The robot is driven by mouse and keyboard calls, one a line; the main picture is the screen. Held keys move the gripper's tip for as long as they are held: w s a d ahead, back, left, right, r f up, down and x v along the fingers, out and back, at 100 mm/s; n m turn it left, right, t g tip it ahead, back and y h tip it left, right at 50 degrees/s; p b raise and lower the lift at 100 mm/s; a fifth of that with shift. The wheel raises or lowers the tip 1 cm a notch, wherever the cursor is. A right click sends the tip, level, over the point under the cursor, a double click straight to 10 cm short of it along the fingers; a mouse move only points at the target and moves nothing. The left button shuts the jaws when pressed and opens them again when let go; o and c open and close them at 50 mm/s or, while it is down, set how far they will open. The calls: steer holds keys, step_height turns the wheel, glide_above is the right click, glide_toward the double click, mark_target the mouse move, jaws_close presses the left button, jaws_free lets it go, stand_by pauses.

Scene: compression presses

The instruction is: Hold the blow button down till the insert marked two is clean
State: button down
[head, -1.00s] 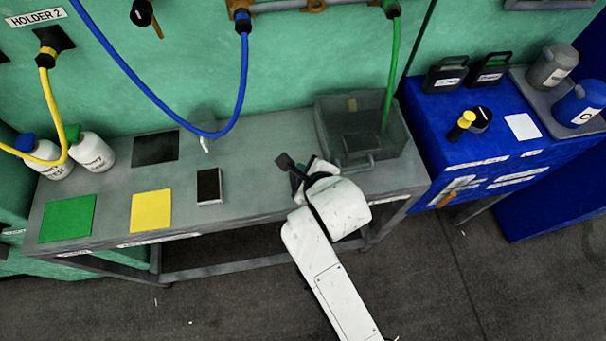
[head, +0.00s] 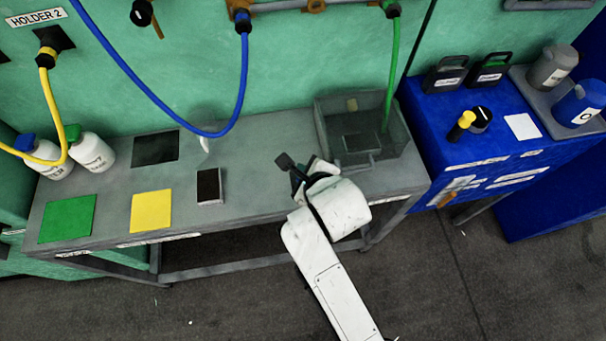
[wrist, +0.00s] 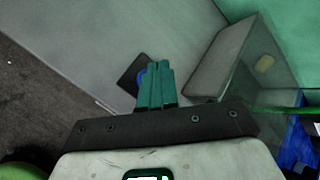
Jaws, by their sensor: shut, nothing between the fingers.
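My gripper (wrist: 154,68) shows in the wrist view with its teal fingers together and nothing between them. A blue round button (wrist: 141,76) on a dark plate (wrist: 130,74) shows partly behind the fingertips; I cannot tell whether they touch or press it. In the head view my gripper is mostly hidden behind my white arm, over the grey bench just left of the clear box (head: 321,130). That box also stands right of the fingers in the wrist view (wrist: 284,82). I cannot make out an insert marked two or its state.
A green hose (head: 390,75) runs down into the box. A blue hose (head: 243,80) hangs over the grey bench (head: 255,165). Green (head: 67,218) and yellow (head: 151,211) pads and a small dark block (head: 209,186) lie on its left part. A blue cabinet (head: 430,135) stands right.

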stand_by(0.3)
steer(key=shift+f, duration=0.4)
steer(key=shift+f+b, duration=0.55)
steer(key=shift+f, duration=0.05)
stand_by(1.8)
steer(key=shift+r, duration=0.1)
stand_by(1.4)
steer(key=shift+r+p, duration=0.9)
steer(key=shift+r, duration=0.05)
step_height(320, 180, up, 5)
steer(key=p, duration=0.4)
steer(key=shift+p, duration=0.3)
